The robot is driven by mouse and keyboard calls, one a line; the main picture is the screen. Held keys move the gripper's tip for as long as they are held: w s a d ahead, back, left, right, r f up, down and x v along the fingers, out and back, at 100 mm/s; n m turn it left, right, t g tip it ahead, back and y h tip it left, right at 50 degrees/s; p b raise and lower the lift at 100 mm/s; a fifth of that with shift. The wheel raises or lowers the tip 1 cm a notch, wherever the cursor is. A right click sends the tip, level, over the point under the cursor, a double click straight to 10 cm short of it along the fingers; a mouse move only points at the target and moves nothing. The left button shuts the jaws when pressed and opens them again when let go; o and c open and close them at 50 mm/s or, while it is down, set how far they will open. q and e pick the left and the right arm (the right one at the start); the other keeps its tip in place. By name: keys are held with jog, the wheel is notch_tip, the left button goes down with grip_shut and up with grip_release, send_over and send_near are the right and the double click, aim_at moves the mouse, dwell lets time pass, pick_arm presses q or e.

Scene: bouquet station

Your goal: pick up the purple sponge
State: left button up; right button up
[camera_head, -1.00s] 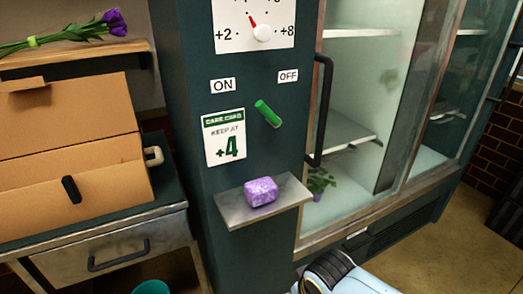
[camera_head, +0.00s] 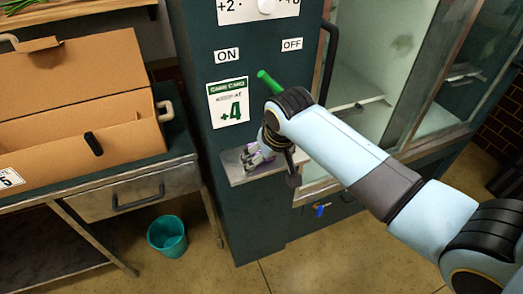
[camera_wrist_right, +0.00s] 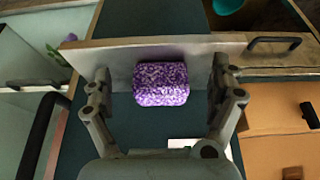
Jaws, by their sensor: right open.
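The purple speckled sponge (camera_wrist_right: 161,84) lies on a small grey metal shelf (camera_wrist_right: 200,47) fixed to the dark green cabinet column. My right gripper (camera_wrist_right: 163,75) is open, with one finger on each side of the sponge and a gap on both sides in the right wrist view. In the head view my right gripper (camera_head: 257,158) is over the shelf (camera_head: 236,174) and hides most of the sponge. My left gripper is not in view.
A green lever (camera_head: 268,82) sticks out just above my right wrist, beside the care card (camera_head: 229,103). The fridge's dark door handle (camera_head: 327,62) is to the right. An open cardboard box (camera_head: 75,110) stands on the left counter, with a teal bin (camera_head: 167,236) on the floor.

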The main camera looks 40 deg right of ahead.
jog(key=w, duration=0.2)
jog(key=w+d, duration=0.1)
jog(key=w, duration=0.1)
jog(key=shift+f, duration=0.25)
jog(key=shift+w+f, duration=0.15)
jog(key=shift+f, duration=0.15)
jog(key=c, duration=1.1)
